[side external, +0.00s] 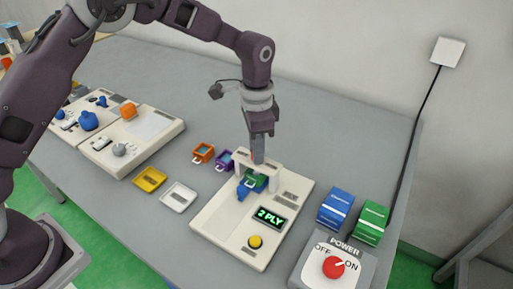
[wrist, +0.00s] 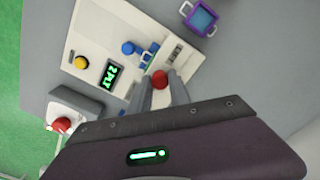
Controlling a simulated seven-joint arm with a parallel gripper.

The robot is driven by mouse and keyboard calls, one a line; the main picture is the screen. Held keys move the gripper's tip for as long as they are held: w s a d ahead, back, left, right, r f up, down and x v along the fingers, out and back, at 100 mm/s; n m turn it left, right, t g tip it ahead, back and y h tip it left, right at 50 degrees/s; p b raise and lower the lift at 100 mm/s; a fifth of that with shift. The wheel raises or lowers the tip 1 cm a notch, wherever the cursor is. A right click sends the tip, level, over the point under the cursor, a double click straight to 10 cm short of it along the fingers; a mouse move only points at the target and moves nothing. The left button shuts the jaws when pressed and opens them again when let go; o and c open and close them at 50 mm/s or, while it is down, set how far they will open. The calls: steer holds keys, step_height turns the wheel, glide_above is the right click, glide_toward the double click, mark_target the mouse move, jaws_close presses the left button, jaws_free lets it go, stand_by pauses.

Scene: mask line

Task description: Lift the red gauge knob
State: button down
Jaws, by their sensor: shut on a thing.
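The red gauge knob (wrist: 160,80) shows as a rounded red tip between the two grey fingers of my gripper (wrist: 163,92) in the wrist view. My gripper is shut on it. In the side external view my gripper (side external: 258,158) points down at the white arch (side external: 241,158) at the back of the cream machine (side external: 213,217). There the knob is mostly hidden by the fingers. I cannot tell whether the knob is clear of the machine. The machine has a lit "2 PLY" display (side external: 269,217) and a yellow button (side external: 255,242).
A power box (side external: 310,266) with a red dial (side external: 333,267) stands at front right, near blue (side external: 336,208) and green (side external: 371,222) boxes. Orange (side external: 203,153) and purple (side external: 225,160) bins sit left of the arch. Yellow (side external: 150,180) and white (side external: 179,197) trays lie farther left.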

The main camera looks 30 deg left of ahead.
steer(key=shift+r, duration=1.25)
steer(key=c, duration=1.2)
jaws_free()
step_height(320, 180, up, 7)
